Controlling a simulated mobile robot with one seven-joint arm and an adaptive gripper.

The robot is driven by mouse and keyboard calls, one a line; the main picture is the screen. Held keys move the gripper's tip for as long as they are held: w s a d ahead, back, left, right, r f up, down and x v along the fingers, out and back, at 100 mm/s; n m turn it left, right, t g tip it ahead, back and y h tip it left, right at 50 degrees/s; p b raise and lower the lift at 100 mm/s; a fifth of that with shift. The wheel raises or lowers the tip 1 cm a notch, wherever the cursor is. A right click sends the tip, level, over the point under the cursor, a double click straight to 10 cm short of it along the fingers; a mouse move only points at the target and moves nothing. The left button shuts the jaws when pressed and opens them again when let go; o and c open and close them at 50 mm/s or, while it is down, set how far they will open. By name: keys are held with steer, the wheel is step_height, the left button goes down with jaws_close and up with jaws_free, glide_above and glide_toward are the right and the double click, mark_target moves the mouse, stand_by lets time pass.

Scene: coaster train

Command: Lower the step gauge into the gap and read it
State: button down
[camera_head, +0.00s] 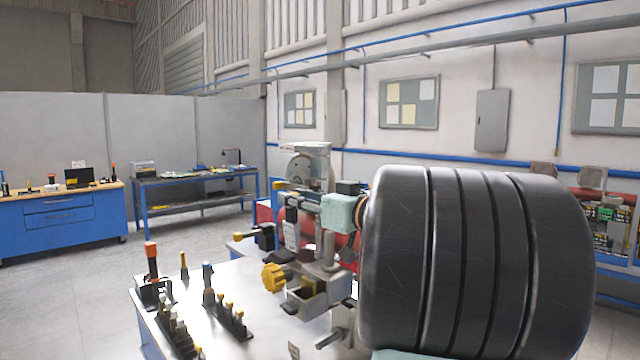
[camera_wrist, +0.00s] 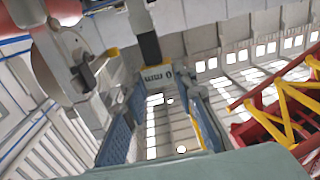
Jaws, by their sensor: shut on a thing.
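In the wrist view my gripper (camera_wrist: 162,108) has its two blue-grey fingers on either side of a grey piece marked "0 mm", which looks like the step gauge (camera_wrist: 158,74). A dark bar (camera_wrist: 145,35) runs up from the gauge in the picture. A grey metal assembly (camera_wrist: 62,70) stands close on the left. In the head view the same kind of metal assembly (camera_head: 318,285), with a yellow knob (camera_head: 273,277), stands beside a large dark grooved cylinder (camera_head: 470,265). I cannot make out the gap, a reading or the gripper's outline clearly there.
A pale bench top (camera_head: 240,305) at front left holds a black rack of small tools (camera_head: 232,320) and a red-topped tool (camera_head: 151,262). Blue workbenches (camera_head: 60,215) stand along the far partition. Open floor lies at left. Red and yellow framework (camera_wrist: 285,105) shows at right in the wrist view.

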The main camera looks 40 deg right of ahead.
steer(key=shift+m+h, duration=0.5)
steer(key=shift+h, duration=0.3)
steer(key=s+d+r, duration=0.2)
steer(key=s+d, duration=0.1)
steer(key=shift+s+d, duration=0.1)
steer(key=shift+d, duration=0.2)
step_height(320, 180, down, 8)
steer(key=b, duration=0.3)
steer(key=shift+r, duration=0.15)
steer(key=shift+s+f+b, duration=0.1)
steer(key=shift+f+b, duration=0.4)
steer(key=shift+f, duration=0.55)
stand_by(0.8)
steer(key=shift+a, duration=0.15)
stand_by(0.9)
steer(key=shift+f, duration=0.75)
stand_by(1.0)
steer(key=shift+a, duration=0.1)
stand_by(1.0)
